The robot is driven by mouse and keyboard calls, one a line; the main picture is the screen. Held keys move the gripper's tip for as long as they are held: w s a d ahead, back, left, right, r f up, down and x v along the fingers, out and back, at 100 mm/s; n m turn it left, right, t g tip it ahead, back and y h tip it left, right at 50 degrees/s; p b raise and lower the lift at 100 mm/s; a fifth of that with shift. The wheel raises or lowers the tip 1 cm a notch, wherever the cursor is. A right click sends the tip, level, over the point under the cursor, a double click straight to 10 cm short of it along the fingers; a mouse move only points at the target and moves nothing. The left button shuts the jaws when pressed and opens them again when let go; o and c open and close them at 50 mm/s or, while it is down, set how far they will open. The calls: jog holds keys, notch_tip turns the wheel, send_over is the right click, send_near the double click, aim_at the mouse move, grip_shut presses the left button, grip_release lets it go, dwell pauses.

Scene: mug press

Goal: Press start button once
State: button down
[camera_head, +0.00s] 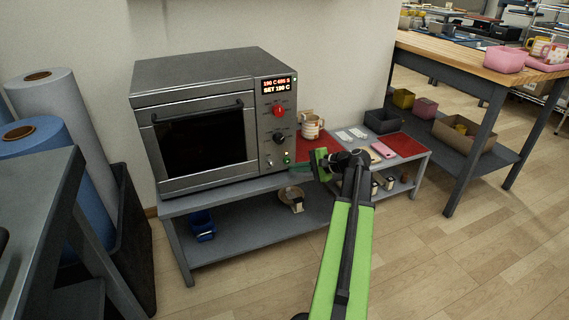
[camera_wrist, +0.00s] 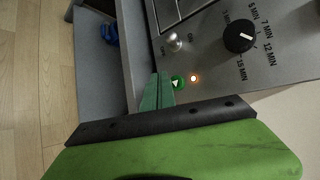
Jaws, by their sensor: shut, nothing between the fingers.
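The press oven (camera_head: 195,75) stands on a grey bench, with its control panel on the right side of its front. The start button (camera_wrist: 179,82) is round and green with a white triangle, low on the panel; it is small in the head view (camera_head: 286,158). A small lamp (camera_wrist: 194,78) beside it glows orange-white. My gripper (camera_wrist: 166,76) is shut and empty, its green fingertips right beside the start button in the wrist view. In the head view my gripper (camera_head: 292,168) is at the panel's lower edge. I cannot tell whether the tips touch the panel.
A toggle switch (camera_wrist: 174,41) and a black timer knob (camera_wrist: 240,36) sit near the button. The display (camera_head: 276,85) is lit above a red knob (camera_head: 278,110). A mug (camera_head: 311,126) stands right of the oven on a red mat.

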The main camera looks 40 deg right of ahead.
jog(key=s, duration=0.1)
jog(key=s+a, duration=0.1)
jog(key=s, duration=0.1)
jog(key=shift+s+a, duration=0.3)
jog(key=shift+s, duration=0.1)
dwell(0.5)
jog(key=w+a+r+n+g+y+p, duration=0.1)
jog(key=w+a+r+n+y+p, duration=0.1)
jog(key=w+a, duration=0.45)
jog(key=w+a+r+n+g+y+p, duration=0.1)
jog(key=w+a, duration=0.3)
jog(key=a, duration=0.5)
jog(key=w+a+n+g+y+p, duration=0.1)
jog(key=w+a+n+g+p, duration=0.15)
jog(key=a, duration=0.85)
jog(key=w+a+n+g+y+p, duration=0.1)
jog(key=w+a+n+g, duration=0.15)
jog(key=a, duration=0.75)
jog(key=s+a+f+n+g+h+p, duration=0.2)
jog(key=s+a+n, duration=0.2)
jog(key=a, duration=0.5)
jog(key=s+a+f+n+g+h+p, duration=0.2)
jog(key=s+a+f+n+g+h, duration=0.15)
jog(key=a, duration=0.55)
jog(key=s+d+f+n+h, duration=0.1)
jog(key=s+d+n+h, duration=0.25)
jog(key=d, duration=0.35)
notch_tip(320, 180, up, 38)
jog(key=p, duration=3.7)
jog(key=shift+m+p, duration=0.4)
